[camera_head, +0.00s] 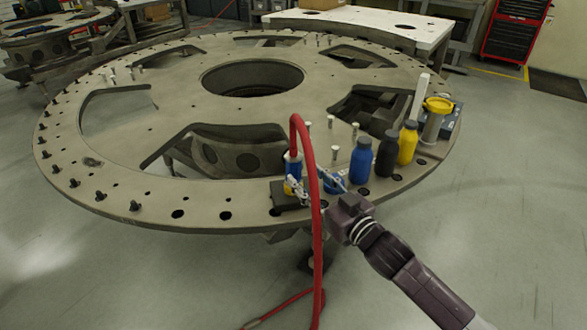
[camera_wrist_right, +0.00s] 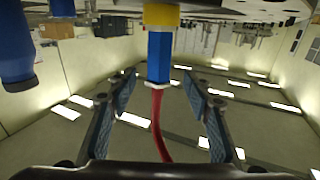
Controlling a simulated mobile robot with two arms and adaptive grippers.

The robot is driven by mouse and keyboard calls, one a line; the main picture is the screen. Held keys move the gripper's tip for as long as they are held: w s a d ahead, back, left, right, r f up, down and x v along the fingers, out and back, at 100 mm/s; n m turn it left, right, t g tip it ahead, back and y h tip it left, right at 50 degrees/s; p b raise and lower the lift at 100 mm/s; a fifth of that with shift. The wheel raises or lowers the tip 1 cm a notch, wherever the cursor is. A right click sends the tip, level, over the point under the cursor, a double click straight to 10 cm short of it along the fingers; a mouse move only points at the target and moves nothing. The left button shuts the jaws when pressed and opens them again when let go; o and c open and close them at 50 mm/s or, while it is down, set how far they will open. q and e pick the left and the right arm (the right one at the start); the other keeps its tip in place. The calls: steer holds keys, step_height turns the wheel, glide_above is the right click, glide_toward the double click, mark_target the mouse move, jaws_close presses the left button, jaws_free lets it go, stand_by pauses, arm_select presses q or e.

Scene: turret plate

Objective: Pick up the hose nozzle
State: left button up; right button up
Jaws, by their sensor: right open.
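The hose nozzle (camera_head: 292,168) is blue with a yellow part, on the near right rim of the round turret plate (camera_head: 240,208). A red hose (camera_head: 316,235) arches from its top and hangs down past the plate's edge. My right gripper (camera_head: 308,180) is open at the nozzle, partly hidden by the hose. In the right wrist view, the nozzle (camera_wrist_right: 159,56) with its yellow collar (camera_wrist_right: 161,15) and red hose (camera_wrist_right: 158,125) lines up between the two spread fingers (camera_wrist_right: 160,85). A gap shows on each side; I cannot tell how deep it sits between them. My left gripper is not in view.
Right of the nozzle stand blue (camera_head: 361,160), black (camera_head: 387,155) and yellow (camera_head: 408,143) bottles, close to my right gripper. A grey cylinder with a yellow top (camera_head: 437,105) is farther along the rim. Small pegs stand nearby. The plate has large cutouts.

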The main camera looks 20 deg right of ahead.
mark_target(298, 170)
steer(key=shift+f+p+x, duration=0.15)
steer(key=shift+p+x, duration=0.2)
steer(key=shift+x, duration=1.45)
steer(key=shift+f+p+x, duration=0.2)
steer(key=shift+p+x, duration=0.15)
steer(key=shift+x, duration=1.4)
steer(key=shift+d+r, duration=0.1)
jaws_close()
